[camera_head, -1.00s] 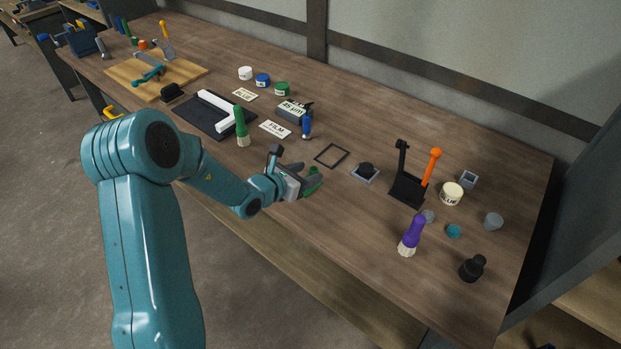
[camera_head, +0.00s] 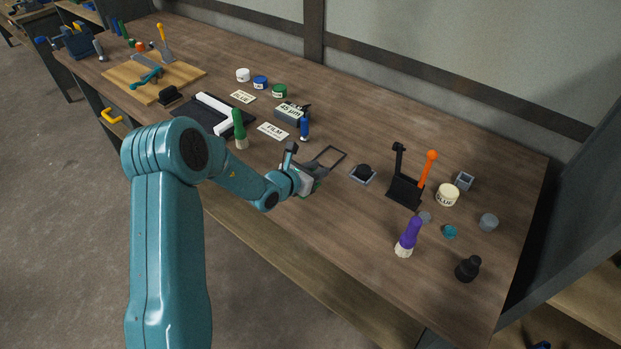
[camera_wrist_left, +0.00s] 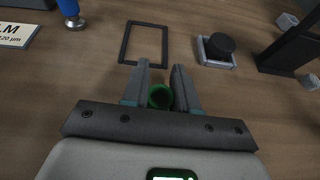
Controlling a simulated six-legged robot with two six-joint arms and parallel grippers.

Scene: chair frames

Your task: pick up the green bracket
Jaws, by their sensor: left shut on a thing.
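The green bracket (camera_wrist_left: 160,96) shows in the left wrist view as a small green ring-like piece between the fingers of my left gripper (camera_wrist_left: 160,82). The gripper is shut on it, and the fingers hide much of its sides. In the head view my left gripper (camera_head: 320,172) is over the front middle of the bench, beside the black square outline. The bracket is hidden there by the gripper. Whether the bracket touches the bench cannot be told. My right gripper is not in view.
The black square outline (camera_wrist_left: 146,43) lies just beyond the fingers. A grey tray with a black knob (camera_head: 363,173) is to the right, then a black stand (camera_head: 405,190). A green-handled brush (camera_head: 239,130) stands to the left.

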